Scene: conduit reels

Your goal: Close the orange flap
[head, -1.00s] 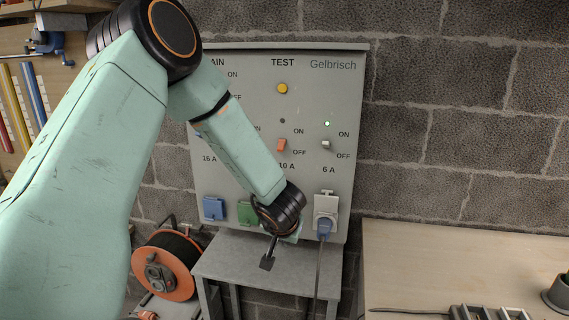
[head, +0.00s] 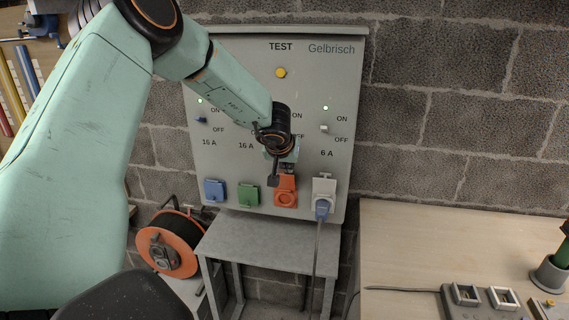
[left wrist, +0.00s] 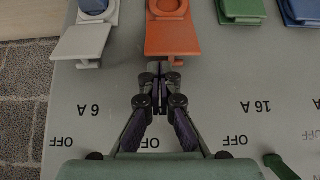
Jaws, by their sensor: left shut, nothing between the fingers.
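The orange flap (head: 287,182) stands open, raised above its round orange socket (head: 286,200) on the grey panel. In the left wrist view, which shows the panel upside down, the flap (left wrist: 172,38) is a flat orange plate joined to the socket (left wrist: 168,5). My left gripper (head: 274,181) is shut and empty, in front of the panel at the flap's upper left side. In the left wrist view its fingertips (left wrist: 159,72) are close to the flap's free edge; I cannot tell whether they touch. My right gripper is not in view.
The blue flap (head: 214,190) and green flap (head: 248,194) are down, left of the orange socket. A grey table (head: 255,245) stands below, and an orange cable reel (head: 168,252) at left.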

